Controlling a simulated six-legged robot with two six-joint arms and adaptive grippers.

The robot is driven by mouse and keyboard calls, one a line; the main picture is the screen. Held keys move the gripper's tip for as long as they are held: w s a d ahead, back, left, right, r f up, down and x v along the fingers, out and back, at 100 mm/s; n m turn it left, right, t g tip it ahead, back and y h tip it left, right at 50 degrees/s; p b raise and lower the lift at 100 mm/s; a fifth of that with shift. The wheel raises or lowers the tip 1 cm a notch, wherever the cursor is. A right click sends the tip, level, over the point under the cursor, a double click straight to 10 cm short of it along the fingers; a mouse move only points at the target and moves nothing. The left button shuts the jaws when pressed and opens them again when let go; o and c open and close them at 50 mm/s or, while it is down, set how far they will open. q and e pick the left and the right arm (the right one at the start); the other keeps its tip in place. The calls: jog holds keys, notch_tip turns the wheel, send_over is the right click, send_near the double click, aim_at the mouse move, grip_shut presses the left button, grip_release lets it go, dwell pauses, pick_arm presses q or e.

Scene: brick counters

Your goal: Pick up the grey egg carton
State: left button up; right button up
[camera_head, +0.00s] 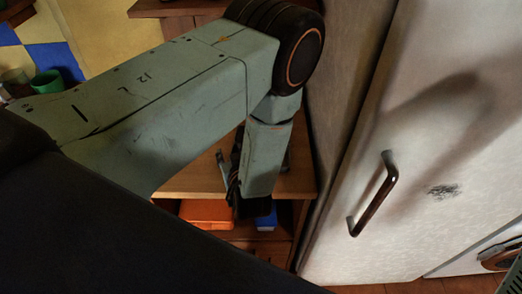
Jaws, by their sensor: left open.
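My left arm comes in from the left and bends down over a wooden counter. My left gripper (232,180) hangs at the end of the arm, over the counter's front part. It is open, and its dark fingers are largely hidden by the arm's last link. I cannot make out the grey egg carton; the arm covers much of the counter. My right gripper is not in view.
The wooden counter (195,181) has an open shelf below, with an orange thing (207,213) and a blue thing (266,221). A pale fridge (440,120) with a dark handle (373,196) stands close on the right. A green mug (48,84) is at far left.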

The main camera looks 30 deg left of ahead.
pick_arm(q)
jog(key=shift+c, duration=0.5)
grip_shut()
jog(key=shift+d, duration=0.1)
